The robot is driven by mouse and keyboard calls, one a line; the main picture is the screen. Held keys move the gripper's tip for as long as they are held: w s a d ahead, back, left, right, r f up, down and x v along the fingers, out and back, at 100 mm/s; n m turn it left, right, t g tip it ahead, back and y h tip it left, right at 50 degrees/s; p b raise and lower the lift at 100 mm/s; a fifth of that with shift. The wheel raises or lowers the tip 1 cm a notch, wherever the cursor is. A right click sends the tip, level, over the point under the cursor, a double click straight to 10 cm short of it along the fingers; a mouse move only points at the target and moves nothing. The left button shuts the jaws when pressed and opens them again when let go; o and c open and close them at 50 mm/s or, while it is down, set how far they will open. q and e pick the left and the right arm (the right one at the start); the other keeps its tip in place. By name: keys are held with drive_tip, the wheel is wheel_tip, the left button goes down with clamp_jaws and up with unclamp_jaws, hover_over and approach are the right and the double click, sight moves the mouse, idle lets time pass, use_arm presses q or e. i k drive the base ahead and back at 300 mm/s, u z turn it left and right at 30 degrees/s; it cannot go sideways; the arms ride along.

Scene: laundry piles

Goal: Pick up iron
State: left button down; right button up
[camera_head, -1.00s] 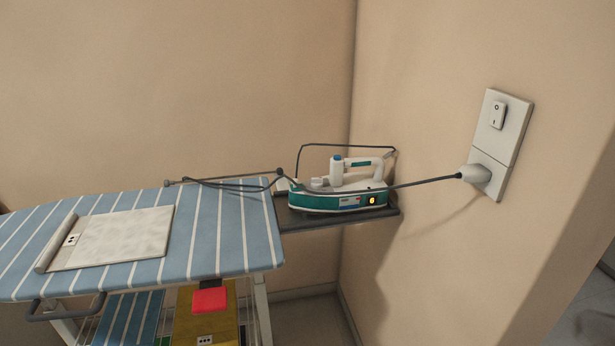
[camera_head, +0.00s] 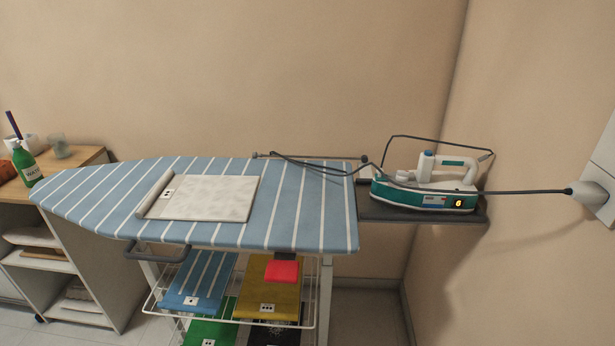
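The iron (camera_head: 428,188) is white and teal with a lit orange digit on its side. It stands on a dark shelf (camera_head: 372,210) at the right end of the ironing board. Its white handle is on top. A dark cord runs from it to a white plug (camera_head: 588,194) in the wall socket on the right, and another stretch of cord lies over the board's right end. Neither of my grippers shows in the head view.
The blue-striped ironing board (camera_head: 292,215) carries a folded pale cloth (camera_head: 212,198). Below it, a wire rack (camera_head: 317,300) holds several folded cloths. A wooden-topped shelf unit (camera_head: 88,155) with a green bottle (camera_head: 26,165) stands at left. Walls close in behind and right of the iron.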

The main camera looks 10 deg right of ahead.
sight(386, 193)
drive_tip(key=z, duration=3.8)
drive_tip(key=k, duration=2.15)
drive_tip(key=u, duration=0.9)
